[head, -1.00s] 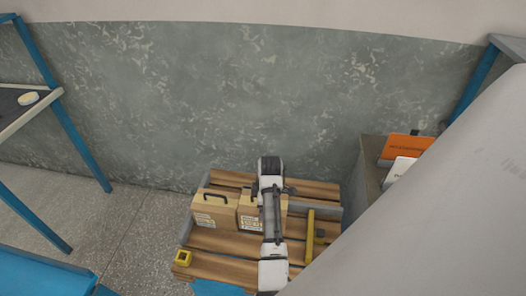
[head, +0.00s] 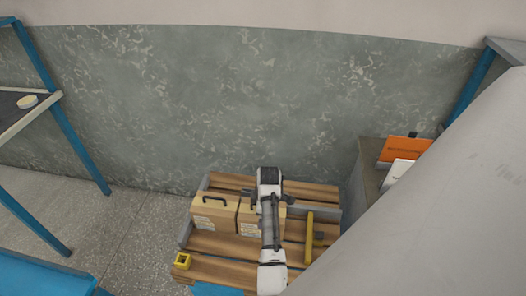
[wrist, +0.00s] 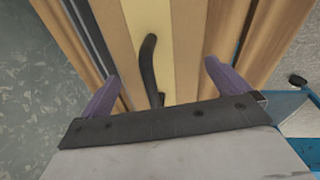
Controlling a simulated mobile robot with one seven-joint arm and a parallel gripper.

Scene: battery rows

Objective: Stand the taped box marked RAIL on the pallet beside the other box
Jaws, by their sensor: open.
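Two taped cardboard boxes stand side by side on the wooden pallet (head: 220,270). The left box (head: 212,216) has a dark handle on top and a white label. The right box (head: 250,221) stands close against it and is partly hidden by my arm. The labels are too small to read, so I cannot tell which is marked RAIL. My gripper (wrist: 160,88) is open, with its purple fingers apart. In the wrist view a dark handle (wrist: 147,65) on a box top (wrist: 180,45) lies between and beyond the fingers, not gripped.
A yellow bar-like object (head: 309,238) lies on the pallet right of my arm. A small yellow block (head: 182,261) sits at the pallet's front left. A grey cabinet (head: 368,178) holding orange and white items stands at the right.

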